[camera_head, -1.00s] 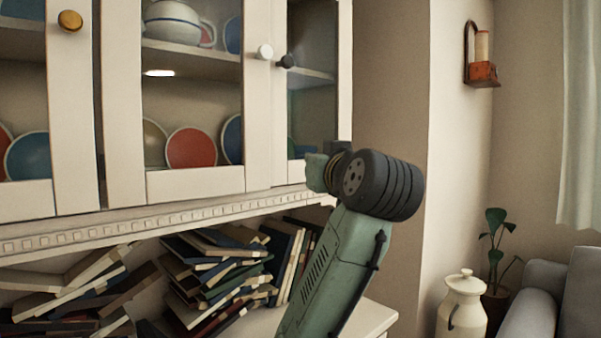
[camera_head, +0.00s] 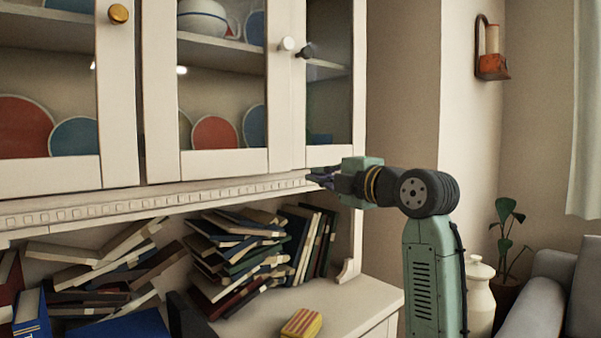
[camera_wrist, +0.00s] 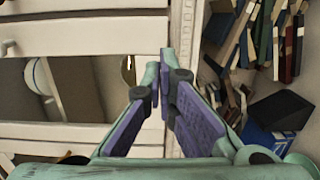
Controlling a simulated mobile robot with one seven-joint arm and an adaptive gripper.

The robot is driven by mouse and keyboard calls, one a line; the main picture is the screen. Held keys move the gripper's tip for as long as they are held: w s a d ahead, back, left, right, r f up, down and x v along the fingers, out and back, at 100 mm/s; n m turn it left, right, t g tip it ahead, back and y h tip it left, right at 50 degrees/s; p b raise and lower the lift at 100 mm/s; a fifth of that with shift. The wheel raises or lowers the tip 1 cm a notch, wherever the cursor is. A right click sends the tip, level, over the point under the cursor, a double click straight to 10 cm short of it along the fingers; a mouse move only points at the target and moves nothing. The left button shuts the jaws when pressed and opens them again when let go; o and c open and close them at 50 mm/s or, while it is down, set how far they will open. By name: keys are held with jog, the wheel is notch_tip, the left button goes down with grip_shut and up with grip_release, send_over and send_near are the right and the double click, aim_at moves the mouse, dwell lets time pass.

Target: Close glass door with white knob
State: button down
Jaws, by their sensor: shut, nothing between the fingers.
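The glass door with the white knob (camera_head: 286,44) is the middle cabinet door (camera_head: 160,100), with a cream frame and plates and a bowl behind its pane. It looks nearly in line with its neighbours; I cannot tell whether it is fully shut. My gripper (camera_head: 318,178) is just below the door's lower right corner, pointing left, by the cabinet's lower trim. Its purple fingers are shut and empty; in the wrist view the fingertips (camera_wrist: 163,75) lie in front of the door's lower frame. I cannot tell whether they touch it.
A door with a black knob (camera_head: 306,51) is to the right, one with a brass knob (camera_head: 118,14) to the left. Books (camera_head: 235,255) fill the shelf below. A striped block (camera_head: 301,323) lies on the counter. A wall lamp (camera_head: 491,50) hangs right.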

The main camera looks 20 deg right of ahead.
aim_at(280, 167)
jog(key=p+x, duration=0.4)
jog(key=x, duration=0.7)
jog(key=shift+w+r, duration=0.15)
jog(key=shift+r, duration=0.05)
jog(key=shift+w+a+f, duration=0.15)
jog(key=shift+w+a, duration=0.05)
jog(key=shift+w, duration=0.45)
